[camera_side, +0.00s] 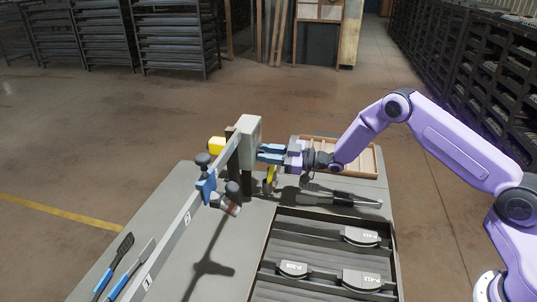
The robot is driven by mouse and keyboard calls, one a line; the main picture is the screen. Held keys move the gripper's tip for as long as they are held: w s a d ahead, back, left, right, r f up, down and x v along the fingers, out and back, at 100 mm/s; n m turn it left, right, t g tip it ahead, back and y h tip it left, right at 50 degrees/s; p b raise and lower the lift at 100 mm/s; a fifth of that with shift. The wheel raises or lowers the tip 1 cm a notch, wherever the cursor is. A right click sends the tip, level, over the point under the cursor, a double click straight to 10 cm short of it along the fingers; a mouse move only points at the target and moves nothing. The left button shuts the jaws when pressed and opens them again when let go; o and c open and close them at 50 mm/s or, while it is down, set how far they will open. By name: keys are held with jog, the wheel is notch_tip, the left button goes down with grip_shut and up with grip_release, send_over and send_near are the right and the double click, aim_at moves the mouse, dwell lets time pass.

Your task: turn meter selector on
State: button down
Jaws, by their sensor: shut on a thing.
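A grey box-shaped unit (250,128), which looks like the meter, is mounted upright on a post at the back of the table. My gripper (262,153), with blue fingers, reaches in from the right and is level with the box's right side. Its fingertips are shut at that side, on what appears to be the meter selector. The selector itself is too small and covered by the fingers to make out, so its setting cannot be read.
A yellow object (216,145) sits left of the box, and another yellow piece (271,178) is just below my gripper. A dark tray (262,265) holds several brake shoes (361,237). A wooden box (371,160) stands behind. Blue-handled tools (117,262) lie front left.

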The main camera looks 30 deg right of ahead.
jog(key=m, duration=1.1)
jog(key=shift+w+d+f+m, duration=0.1)
jog(key=shift+d+f+m, duration=0.05)
jog(key=shift+d+m, duration=0.15)
dwell(0.4)
jog(key=c, duration=1.2)
grip_release()
jog(key=shift+a, duration=0.1)
jog(key=v, duration=1.7)
